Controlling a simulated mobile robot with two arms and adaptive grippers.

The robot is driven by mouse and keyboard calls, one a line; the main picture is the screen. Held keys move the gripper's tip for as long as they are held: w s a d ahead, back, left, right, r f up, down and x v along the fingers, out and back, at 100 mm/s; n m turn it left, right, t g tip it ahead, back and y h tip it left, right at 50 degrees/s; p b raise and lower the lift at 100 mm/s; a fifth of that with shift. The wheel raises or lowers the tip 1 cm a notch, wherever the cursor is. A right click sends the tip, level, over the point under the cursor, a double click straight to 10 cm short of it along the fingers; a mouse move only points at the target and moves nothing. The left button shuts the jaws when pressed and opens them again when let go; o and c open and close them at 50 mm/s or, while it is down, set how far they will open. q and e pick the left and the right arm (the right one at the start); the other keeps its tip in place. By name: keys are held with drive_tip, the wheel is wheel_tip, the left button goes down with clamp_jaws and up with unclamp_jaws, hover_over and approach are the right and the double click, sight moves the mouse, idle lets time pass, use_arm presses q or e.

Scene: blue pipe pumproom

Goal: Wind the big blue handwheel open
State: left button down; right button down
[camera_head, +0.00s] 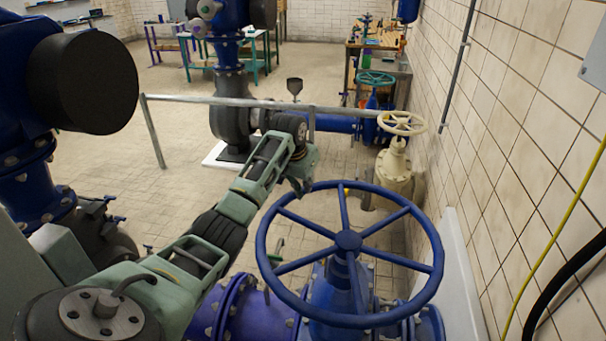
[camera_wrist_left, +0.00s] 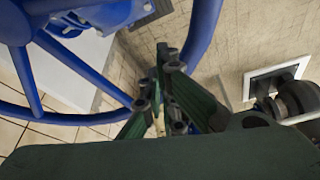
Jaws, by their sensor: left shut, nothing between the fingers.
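The big blue handwheel (camera_head: 348,240) lies nearly flat on top of a blue valve (camera_head: 340,290) at the lower right of the head view. It has several spokes and a central hub. In the left wrist view, its blue rim (camera_wrist_left: 205,32) passes behind the fingers. My left gripper (camera_head: 300,186) is at the far left part of the rim, pointing down. Its green and grey fingers (camera_wrist_left: 162,88) are shut with nothing between them. They overlap the rim in the picture; whether they touch it I cannot tell. My right gripper is not in view.
A tiled wall (camera_head: 520,130) stands close on the right. Behind the wheel are a cream handwheel (camera_head: 402,123) on a cream valve, a grey rail (camera_head: 240,102) and blue pipes. A large blue pipe with a black end (camera_head: 85,85) stands at left. Open floor lies beyond.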

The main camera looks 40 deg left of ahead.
use_arm(q)
drive_tip(key=s+f+p, duration=0.1)
drive_tip(key=s+p, duration=0.1)
drive_tip(key=s+f+p, duration=0.1)
drive_tip(key=shift+s+d+f+p, duration=0.1)
drive_tip(key=shift+d+f+p, duration=0.15)
drive_tip(key=shift+f+p, duration=0.1)
idle(0.3)
